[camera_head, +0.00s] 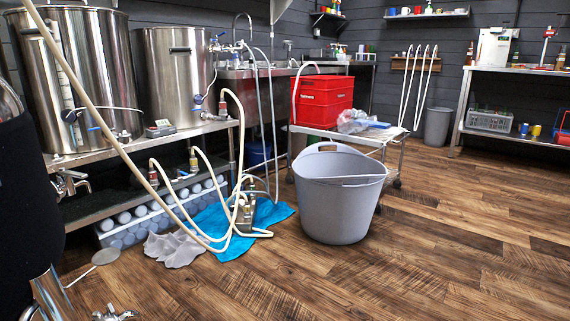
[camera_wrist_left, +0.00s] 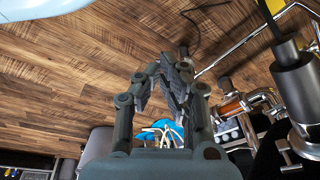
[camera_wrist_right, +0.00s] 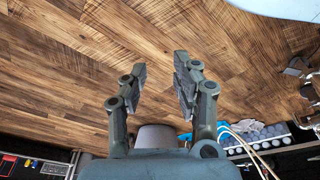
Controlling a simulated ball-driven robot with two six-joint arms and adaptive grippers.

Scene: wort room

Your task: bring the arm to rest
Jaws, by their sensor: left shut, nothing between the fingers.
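My left gripper (camera_wrist_left: 163,75) shows in the left wrist view with its two grey fingers close together and nothing held. Wooden floor lies beyond its fingertips. My right gripper (camera_wrist_right: 160,70) shows in the right wrist view with its fingers apart and nothing between them. It also has wooden floor beyond it. Neither gripper appears in the head view, and no arm can be made out there with certainty.
A grey tub (camera_head: 340,205) stands on the wooden floor (camera_head: 450,235) by a red crate (camera_head: 323,101) on a cart. Steel kettles (camera_head: 182,80) stand on a bench at left. Hoses hang to a blue cloth (camera_head: 232,243). Floor at right is clear. Metal pipework (camera_wrist_left: 262,97) is right of the left gripper.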

